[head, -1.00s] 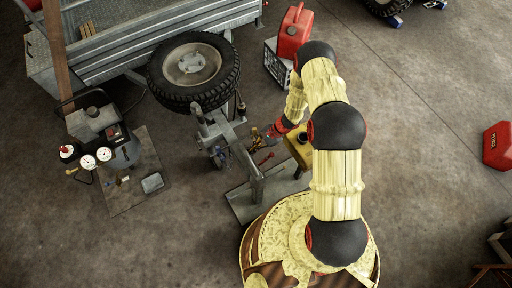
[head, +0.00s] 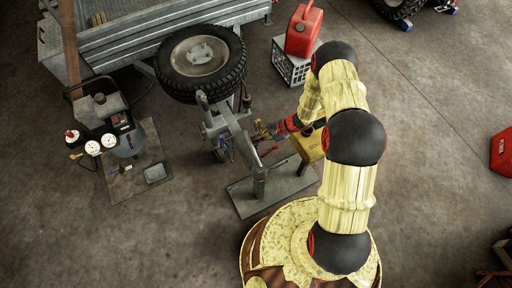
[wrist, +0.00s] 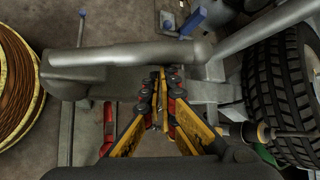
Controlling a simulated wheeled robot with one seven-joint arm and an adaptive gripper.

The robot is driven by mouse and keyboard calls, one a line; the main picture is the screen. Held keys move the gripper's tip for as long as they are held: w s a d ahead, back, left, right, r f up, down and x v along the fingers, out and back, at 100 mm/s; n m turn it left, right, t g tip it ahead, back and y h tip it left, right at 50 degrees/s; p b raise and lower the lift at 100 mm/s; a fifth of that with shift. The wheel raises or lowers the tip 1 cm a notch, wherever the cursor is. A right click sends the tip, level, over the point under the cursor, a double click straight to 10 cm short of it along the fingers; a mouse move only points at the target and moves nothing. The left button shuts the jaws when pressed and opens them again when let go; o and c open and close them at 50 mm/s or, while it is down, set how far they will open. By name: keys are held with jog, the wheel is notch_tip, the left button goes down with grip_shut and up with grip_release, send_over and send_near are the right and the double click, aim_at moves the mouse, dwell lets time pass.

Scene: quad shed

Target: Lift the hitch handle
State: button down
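The trailer hitch (head: 245,145) runs from beside the trailer wheel down to a grey floor plate in the head view. In the wrist view a grey bar (wrist: 135,54), apparently the hitch handle, lies across the hitch beam. My gripper (head: 262,134) is beside the hitch, on its right. In the wrist view its yellow fingers with black-and-red tips (wrist: 159,76) point at the bar's near edge. The fingers are apart with a narrow gap, and nothing is clearly held. I cannot tell whether the tips touch the bar. A red-handled part (wrist: 107,124) shows left of the fingers.
A tyre (head: 201,62) stands by the trailer (head: 130,45) behind the hitch. A compressor (head: 108,118) is on the left. A red fuel can (head: 303,29) sits on a crate (head: 291,62), and a yellow box (head: 308,144) is near my arm.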

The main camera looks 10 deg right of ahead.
jog(key=shift+s+d+r+n+t+y+b, duration=0.15)
jog(key=shift+s+r+n+t+y+b, duration=0.25)
jog(key=shift+r, duration=0.45)
jog(key=shift+s+d+r+n+t+y+b, duration=0.2)
jog(key=shift+s+r+t+b, duration=0.3)
jog(key=shift+s+r+t, duration=0.3)
jog(key=shift+s+d+r+n+t+y+b, duration=0.1)
jog(key=shift+s+r+n+t+y+b, duration=0.25)
jog(key=shift+r, duration=0.6)
jog(key=shift+s, duration=0.25)
